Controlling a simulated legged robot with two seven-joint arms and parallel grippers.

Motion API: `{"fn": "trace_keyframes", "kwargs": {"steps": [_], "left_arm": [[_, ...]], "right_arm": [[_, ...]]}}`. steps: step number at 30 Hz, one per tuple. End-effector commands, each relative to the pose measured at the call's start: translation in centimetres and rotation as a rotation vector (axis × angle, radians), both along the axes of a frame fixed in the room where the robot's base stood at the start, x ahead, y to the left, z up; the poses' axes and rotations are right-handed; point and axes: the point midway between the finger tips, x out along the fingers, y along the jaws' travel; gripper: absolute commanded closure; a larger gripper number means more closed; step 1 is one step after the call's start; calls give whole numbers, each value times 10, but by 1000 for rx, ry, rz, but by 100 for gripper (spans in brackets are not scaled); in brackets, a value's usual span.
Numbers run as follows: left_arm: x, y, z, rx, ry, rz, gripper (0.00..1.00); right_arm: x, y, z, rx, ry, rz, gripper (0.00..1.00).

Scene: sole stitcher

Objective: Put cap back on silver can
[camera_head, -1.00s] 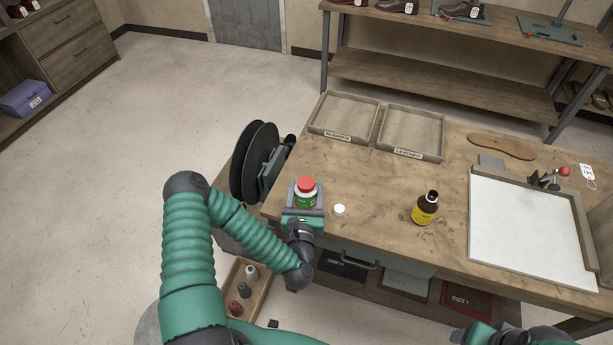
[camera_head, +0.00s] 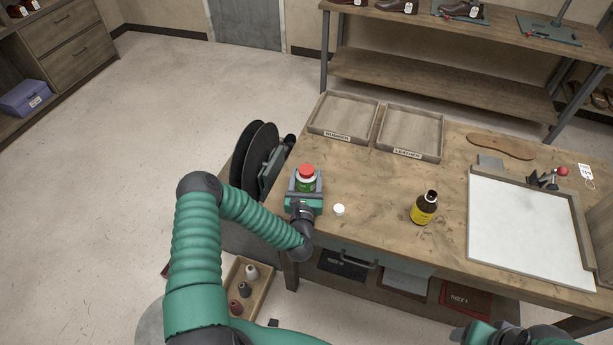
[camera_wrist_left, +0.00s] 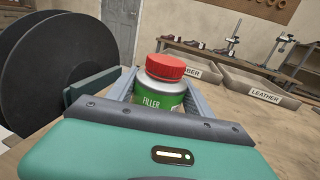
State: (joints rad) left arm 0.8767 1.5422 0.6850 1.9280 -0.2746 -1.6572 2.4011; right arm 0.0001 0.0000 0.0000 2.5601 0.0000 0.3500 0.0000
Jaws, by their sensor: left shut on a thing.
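My left gripper (camera_head: 304,190) is shut on a silver can with a green FILLER label (camera_head: 305,183). The can is upright between the fingers at the table's left end; in the left wrist view the can (camera_wrist_left: 160,92) shows more closely. A red cap (camera_head: 306,170) sits on top of the can and looks level in the left wrist view (camera_wrist_left: 166,66). I cannot tell whether the can touches the table.
A small white cap (camera_head: 339,210) lies on the table right of my left gripper. A brown bottle with a yellow label (camera_head: 424,210) stands farther right. Wooden trays (camera_head: 345,118) are behind, and black discs (camera_head: 256,155) stand at the left.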

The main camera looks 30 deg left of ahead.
Motion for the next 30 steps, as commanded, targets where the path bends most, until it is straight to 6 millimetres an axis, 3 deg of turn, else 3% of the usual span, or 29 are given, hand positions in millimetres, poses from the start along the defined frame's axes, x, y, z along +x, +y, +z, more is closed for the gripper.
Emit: {"fn": "trace_keyframes", "kwargs": {"steps": [9, 10, 14, 24, 30], "left_arm": [[0, 0, -4, 1, -3, 0, 100], [0, 0, -2, 0, -1, 0, 37], [0, 0, -2, 0, -1, 0, 20], [0, 0, 2, 2, -1, 0, 19], [-26, -14, -2, -1, 3, -1, 19]], "right_arm": [[0, 0, -4, 0, 0, 0, 33], [0, 0, -2, 0, 0, 0, 33], [0, 0, -2, 0, 0, 0, 33], [0, 0, 2, 0, 0, 0, 33], [0, 0, -2, 0, 0, 0, 33]]}}
